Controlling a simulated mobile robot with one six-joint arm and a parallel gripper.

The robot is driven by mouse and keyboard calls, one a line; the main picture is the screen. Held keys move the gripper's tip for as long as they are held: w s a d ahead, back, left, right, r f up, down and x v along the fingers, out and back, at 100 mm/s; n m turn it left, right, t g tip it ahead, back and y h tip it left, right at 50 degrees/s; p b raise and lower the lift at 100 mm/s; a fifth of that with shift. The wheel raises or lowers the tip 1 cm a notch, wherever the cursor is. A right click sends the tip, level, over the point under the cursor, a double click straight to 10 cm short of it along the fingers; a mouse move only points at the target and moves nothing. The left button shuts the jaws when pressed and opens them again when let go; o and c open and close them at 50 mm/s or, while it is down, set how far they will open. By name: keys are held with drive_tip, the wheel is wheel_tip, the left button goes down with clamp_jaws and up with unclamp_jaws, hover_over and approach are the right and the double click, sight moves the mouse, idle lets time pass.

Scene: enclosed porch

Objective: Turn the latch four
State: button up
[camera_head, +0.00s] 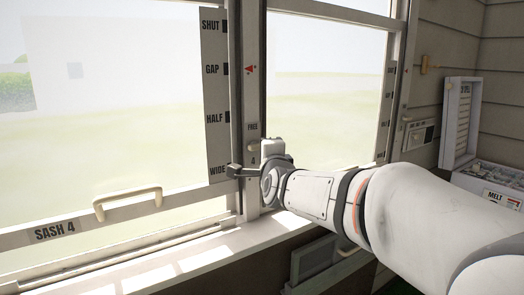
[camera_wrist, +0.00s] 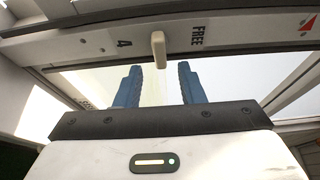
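Latch four is a small cream knob (camera_wrist: 158,48) on the window post, between the marks "4" and "FREE" in the wrist view. In the head view a cream piece of it (camera_head: 252,147) shows just below the word FREE, beside my wrist. My gripper (camera_wrist: 159,67) is open, with its two blue fingers apart and nothing held. The latch's free end shows between the fingertips in the wrist view; I cannot tell whether they touch. In the head view the fingers are hidden behind my wrist. Sash 4 (camera_head: 88,222) has a cream handle (camera_head: 128,203).
A scale plate (camera_head: 216,95) marked SHUT, GAP, HALF, WIDE stands left of the post. A red pointer (camera_head: 250,69) is level with GAP. The sill (camera_head: 175,262) runs below. At right are a box marked MELT (camera_head: 500,198) and a panel (camera_head: 418,135).

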drive_tip(key=shift+v, duration=1.95)
drive_tip(key=s+d+f+n+g+h+p, duration=0.1)
drive_tip(key=s+d+f+n+g+p, duration=0.1)
drive_tip(key=s+d+n+g+p, duration=0.3)
drive_tip(key=s+d+f+n+g+h+p, duration=0.1)
drive_tip(key=s+d+f+n+g+p, duration=0.2)
drive_tip(key=s, duration=1)
drive_tip(key=s+d+f+n+g+h+p, duration=0.1)
drive_tip(key=s+d+f+n+g+p, duration=0.1)
drive_tip(key=s+d+n+g+p, duration=0.5)
drive_tip(key=s+p, duration=0.3)
drive_tip(key=shift+d+f+n+h, duration=0.25)
drive_tip(key=shift+d+n+h, duration=0.05)
drive_tip(key=shift+n+h, duration=0.1)
